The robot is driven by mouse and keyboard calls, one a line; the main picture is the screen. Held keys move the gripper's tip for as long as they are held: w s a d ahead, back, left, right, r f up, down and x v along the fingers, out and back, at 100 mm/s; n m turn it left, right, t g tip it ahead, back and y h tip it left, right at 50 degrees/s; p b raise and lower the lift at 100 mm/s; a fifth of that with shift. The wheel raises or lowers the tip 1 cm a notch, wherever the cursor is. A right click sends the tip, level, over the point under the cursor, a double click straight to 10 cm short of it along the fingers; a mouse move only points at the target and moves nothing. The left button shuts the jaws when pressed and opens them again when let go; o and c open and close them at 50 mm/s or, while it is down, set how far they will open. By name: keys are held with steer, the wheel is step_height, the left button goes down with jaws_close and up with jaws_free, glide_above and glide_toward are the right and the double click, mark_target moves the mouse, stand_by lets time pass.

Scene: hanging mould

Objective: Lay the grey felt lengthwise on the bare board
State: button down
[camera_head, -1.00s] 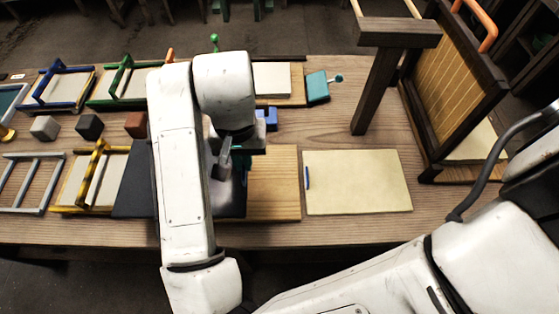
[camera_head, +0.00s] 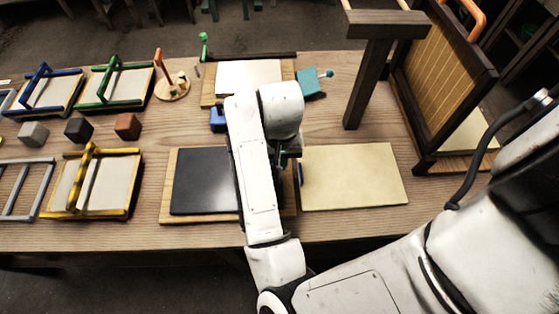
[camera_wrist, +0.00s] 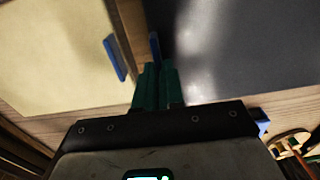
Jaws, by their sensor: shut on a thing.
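The grey felt (camera_head: 205,180) is a dark rectangular sheet over the wooden board (camera_head: 168,185) in the head view. Bare wood shows along its left, front and back edges. Its long side runs left to right, along the board. My arm hides its right part. In the wrist view the felt (camera_wrist: 245,45) fills the upper right and a blue tab (camera_wrist: 154,44) stands at its edge. My gripper (camera_wrist: 158,75) has its green fingers closed at that tab. In the head view my gripper (camera_head: 286,158) is near the board's right end. I cannot tell whether the felt lies fully down.
A cream sheet (camera_head: 355,175) with a blue tab lies just right of the board. Behind it stand a dark post (camera_head: 372,80) and a tilted framed mould (camera_head: 445,80). Yellow (camera_head: 92,185), blue and green frames and several small blocks sit at the left.

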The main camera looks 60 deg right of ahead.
steer(key=shift+f, duration=0.25)
steer(key=c, duration=1.3)
jaws_free()
steer(key=shift+o, duration=0.2)
